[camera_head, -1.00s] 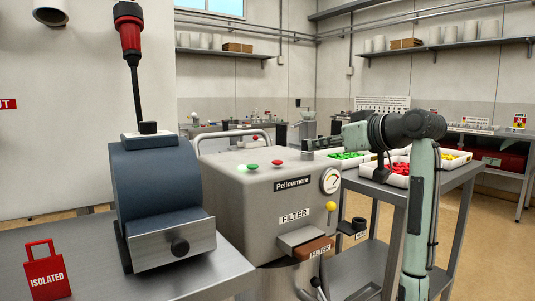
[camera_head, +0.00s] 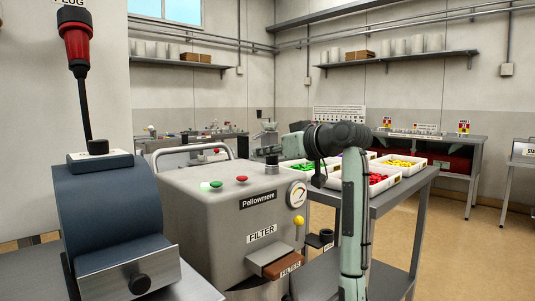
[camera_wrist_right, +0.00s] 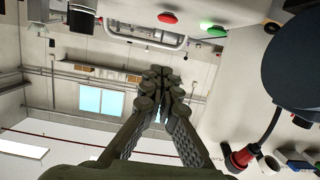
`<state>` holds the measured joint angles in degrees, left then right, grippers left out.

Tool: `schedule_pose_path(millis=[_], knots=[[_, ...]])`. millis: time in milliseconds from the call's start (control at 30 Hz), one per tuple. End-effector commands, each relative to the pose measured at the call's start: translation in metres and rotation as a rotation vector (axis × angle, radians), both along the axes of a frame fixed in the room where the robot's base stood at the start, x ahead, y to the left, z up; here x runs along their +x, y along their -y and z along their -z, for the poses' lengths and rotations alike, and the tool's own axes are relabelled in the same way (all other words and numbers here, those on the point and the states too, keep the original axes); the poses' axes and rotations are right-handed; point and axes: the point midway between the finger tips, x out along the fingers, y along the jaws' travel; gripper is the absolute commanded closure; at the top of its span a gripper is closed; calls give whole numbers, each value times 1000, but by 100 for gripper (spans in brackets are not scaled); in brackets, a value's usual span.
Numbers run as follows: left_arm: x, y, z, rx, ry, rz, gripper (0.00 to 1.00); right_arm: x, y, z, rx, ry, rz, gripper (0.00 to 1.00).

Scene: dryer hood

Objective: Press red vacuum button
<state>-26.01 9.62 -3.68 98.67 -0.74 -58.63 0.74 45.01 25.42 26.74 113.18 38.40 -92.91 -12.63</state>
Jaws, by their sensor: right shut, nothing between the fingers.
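The red button (camera_head: 242,179) sits on the top of the grey Pellowmere machine (camera_head: 190,225), right of a green button (camera_head: 216,184) and a lit green lamp (camera_head: 204,185). The red button also shows at the top of the upside-down right wrist view (camera_wrist_right: 167,18). My right gripper (camera_head: 288,146) is shut and empty, behind the gauge side of the machine, right of and apart from the red button. Its closed fingertips show in the wrist view (camera_wrist_right: 160,85). My left gripper is out of sight.
A blue drum unit (camera_head: 105,210) with a red plug (camera_head: 76,45) stands left of the machine. A black knob (camera_head: 272,165) rises from the machine top near my right gripper. Trays of coloured pieces (camera_head: 405,163) lie on a table at the right. Open floor lies further right.

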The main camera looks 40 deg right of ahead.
Motion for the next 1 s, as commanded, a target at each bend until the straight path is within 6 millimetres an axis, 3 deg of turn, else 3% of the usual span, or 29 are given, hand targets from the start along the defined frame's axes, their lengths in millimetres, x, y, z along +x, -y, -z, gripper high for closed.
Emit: schedule_pose_path(millis=[200, 300, 567, 1000], knots=[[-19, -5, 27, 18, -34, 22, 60, 48, -4, 11, 2, -2, -1, 100], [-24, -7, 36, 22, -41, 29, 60, 61, -6, 22, 2, -4, -1, 100], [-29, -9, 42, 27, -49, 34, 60, 59, -5, 51, 0, -2, 0, 100], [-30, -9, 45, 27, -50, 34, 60, 59, -5, 57, -2, -2, 0, 100]])
